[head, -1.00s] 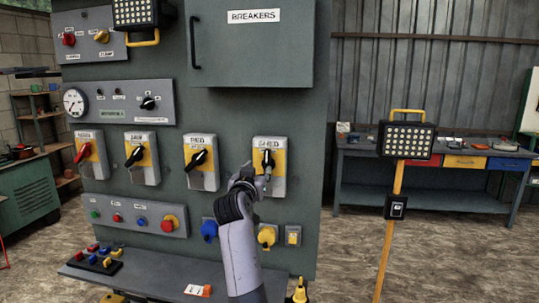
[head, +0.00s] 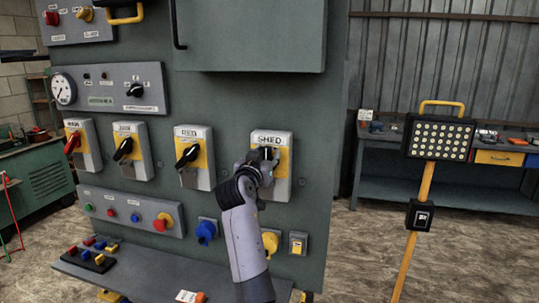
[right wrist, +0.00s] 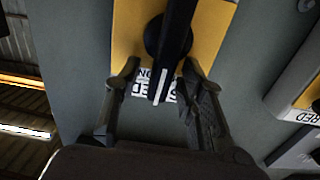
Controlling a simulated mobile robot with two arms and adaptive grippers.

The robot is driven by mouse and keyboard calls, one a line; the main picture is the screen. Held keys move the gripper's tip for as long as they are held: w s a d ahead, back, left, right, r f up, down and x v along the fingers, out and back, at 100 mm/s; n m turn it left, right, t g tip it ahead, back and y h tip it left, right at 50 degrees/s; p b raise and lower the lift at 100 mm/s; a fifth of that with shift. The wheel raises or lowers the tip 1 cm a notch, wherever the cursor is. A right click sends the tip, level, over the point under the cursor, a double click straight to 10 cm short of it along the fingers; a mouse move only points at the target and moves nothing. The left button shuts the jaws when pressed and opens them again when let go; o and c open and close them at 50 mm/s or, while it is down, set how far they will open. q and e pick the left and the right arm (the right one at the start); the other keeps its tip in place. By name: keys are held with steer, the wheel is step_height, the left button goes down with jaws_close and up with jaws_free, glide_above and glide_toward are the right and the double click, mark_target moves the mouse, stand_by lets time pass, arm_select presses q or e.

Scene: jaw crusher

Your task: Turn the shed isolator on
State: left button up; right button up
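The shed isolator (head: 282,185) is a grey box with a yellow plate and a black rotary handle, at the right of the isolator row, under a SHED label. In the right wrist view, the black handle (right wrist: 177,40) is upright, its white-marked tip over upside-down lettering. My right gripper (head: 266,163) is in front of the isolator and hides much of the handle in the head view. In the right wrist view its fingers (right wrist: 160,75) are open, one on each side of the handle's tip, with visible gaps. My left gripper is not in view.
The RED isolator (head: 193,157) and two more are to the left. A blue socket (head: 206,231), a yellow one (head: 270,242) and a small switch (head: 298,243) are below. A yellow lamp stand (head: 424,190) is at the right, with open floor around it.

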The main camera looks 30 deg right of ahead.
steer(key=shift+s+a+r, duration=0.1)
steer(key=shift+a, duration=0.05)
steer(key=shift+c, duration=0.4)
jaws_close()
